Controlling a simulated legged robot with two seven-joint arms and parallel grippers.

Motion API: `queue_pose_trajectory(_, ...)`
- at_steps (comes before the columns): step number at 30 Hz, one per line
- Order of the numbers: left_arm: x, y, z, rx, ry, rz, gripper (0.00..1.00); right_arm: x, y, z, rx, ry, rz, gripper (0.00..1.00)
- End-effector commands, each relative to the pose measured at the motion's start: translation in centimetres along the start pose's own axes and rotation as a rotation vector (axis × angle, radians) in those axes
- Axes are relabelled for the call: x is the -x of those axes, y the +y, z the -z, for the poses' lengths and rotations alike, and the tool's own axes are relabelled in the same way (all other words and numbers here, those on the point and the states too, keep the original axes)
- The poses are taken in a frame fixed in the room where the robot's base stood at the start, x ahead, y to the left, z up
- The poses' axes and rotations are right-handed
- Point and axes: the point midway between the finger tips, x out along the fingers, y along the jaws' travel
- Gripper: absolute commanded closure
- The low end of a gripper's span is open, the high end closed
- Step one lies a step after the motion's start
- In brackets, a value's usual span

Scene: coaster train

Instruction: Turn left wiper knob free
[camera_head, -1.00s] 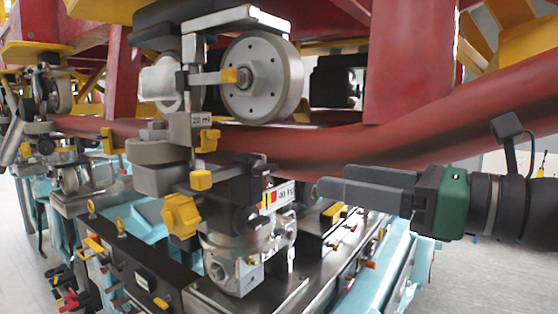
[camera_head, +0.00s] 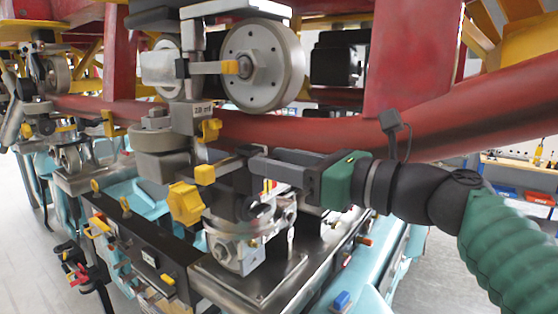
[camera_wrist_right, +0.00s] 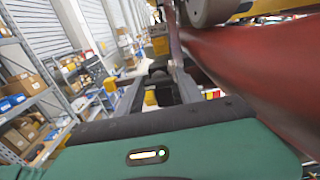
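A faceted yellow knob (camera_head: 185,203) sits on the front of the wheel assembly in the head view, left of my right gripper. A smaller yellow block (camera_head: 205,174) and a yellow piece (camera_head: 210,130) are above it. I cannot tell for certain which one is the wiper knob. My right gripper (camera_head: 256,160) comes in from the right, its fingers apart and pointing left at the dark bracket behind the yellow parts. The right wrist view shows both fingers (camera_wrist_right: 158,75) spread, with dark parts between or beyond them; contact cannot be told. My left gripper is not in view.
A thick red rail (camera_head: 330,130) runs just above my right gripper. A large grey wheel (camera_head: 262,68) is above the knob. A dark metal plate (camera_head: 255,288) lies below. Shelves with boxes (camera_wrist_right: 25,100) stand far off in the wrist view.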

Motion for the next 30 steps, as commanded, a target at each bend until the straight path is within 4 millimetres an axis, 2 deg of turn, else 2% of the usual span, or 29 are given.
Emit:
queue_pose_trajectory(1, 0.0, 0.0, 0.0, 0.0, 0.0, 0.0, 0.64, 0.0, -0.1, 0.0, 0.0, 0.0, 0.003, 0.67)
queue_pose_trajectory(9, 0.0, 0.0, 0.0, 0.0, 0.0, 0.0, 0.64, 0.0, -0.2, 0.0, 0.0, 0.0, 0.005, 1.0)
queue_pose_trajectory(20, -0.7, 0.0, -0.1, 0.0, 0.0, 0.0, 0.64, 0.0, -0.2, 0.1, 0.062, -0.001, 0.004, 1.0)
queue_pose_trajectory(30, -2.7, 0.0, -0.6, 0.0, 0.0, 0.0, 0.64, 0.0, -0.1, 0.3, 0.306, -0.002, 0.006, 1.0)
